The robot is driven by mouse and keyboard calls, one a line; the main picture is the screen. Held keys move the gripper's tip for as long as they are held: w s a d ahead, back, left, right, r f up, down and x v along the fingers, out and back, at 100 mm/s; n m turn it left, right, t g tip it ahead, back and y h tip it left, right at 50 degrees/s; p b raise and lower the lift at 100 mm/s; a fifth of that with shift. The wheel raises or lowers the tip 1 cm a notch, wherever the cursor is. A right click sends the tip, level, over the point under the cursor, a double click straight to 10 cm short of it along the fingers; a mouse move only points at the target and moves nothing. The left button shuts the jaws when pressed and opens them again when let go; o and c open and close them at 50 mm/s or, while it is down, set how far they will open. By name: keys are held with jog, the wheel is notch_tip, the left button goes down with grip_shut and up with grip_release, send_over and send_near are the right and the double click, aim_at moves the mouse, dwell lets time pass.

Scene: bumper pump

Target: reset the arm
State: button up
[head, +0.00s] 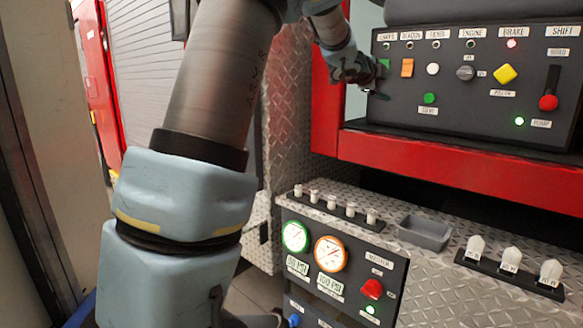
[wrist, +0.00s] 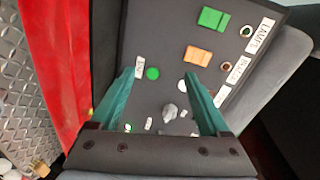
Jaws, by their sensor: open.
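My gripper (head: 372,80) is at the left edge of the dark control panel (head: 450,112) in the head view, with my arm stretched up to it from the lower left. In the wrist view my gripper (wrist: 159,75) is open. Its two green fingers stand apart over the panel (wrist: 165,50), with nothing held between them. Beyond the fingers lie a green button (wrist: 152,73), an orange switch (wrist: 198,55) and a green switch (wrist: 213,18). I cannot tell whether a finger touches the panel.
The panel carries a grey knob (head: 465,73), a yellow knob (head: 505,74) and a red-tipped lever (head: 548,102). Below are a red ledge (head: 430,165), two lit gauges (head: 331,253), a grey tray (head: 425,232) and white-capped levers (head: 509,260). A wall (head: 50,120) stands at left.

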jog(key=s+a+f+n+g+y, duration=0.1)
jog(key=s+a+f+n+y, duration=0.25)
jog(key=a+f+n, duration=0.65)
jog(key=s+a+f+n+g+y, duration=0.1)
jog(key=s+a+f+n+y, duration=0.3)
jog(key=a+f, duration=0.7)
jog(key=s+a+f+n+g+y, duration=0.1)
jog(key=s+a+f+n+g, duration=0.1)
jog(key=s, duration=0.5)
jog(key=s+a+f+n+g+y, duration=0.1)
jog(key=s+a+f+n+g, duration=0.1)
jog(key=s+a+f+n, duration=0.2)
jog(key=s+a+f+n+g+y, duration=0.1)
jog(key=s+a+f+n+g, duration=0.2)
jog(key=s+a, duration=0.4)
jog(key=s, duration=0.5)
jog(key=shift+s+a+f+n, duration=0.15)
jog(key=shift+a+f+n, duration=0.05)
jog(key=shift+a+n, duration=0.2)
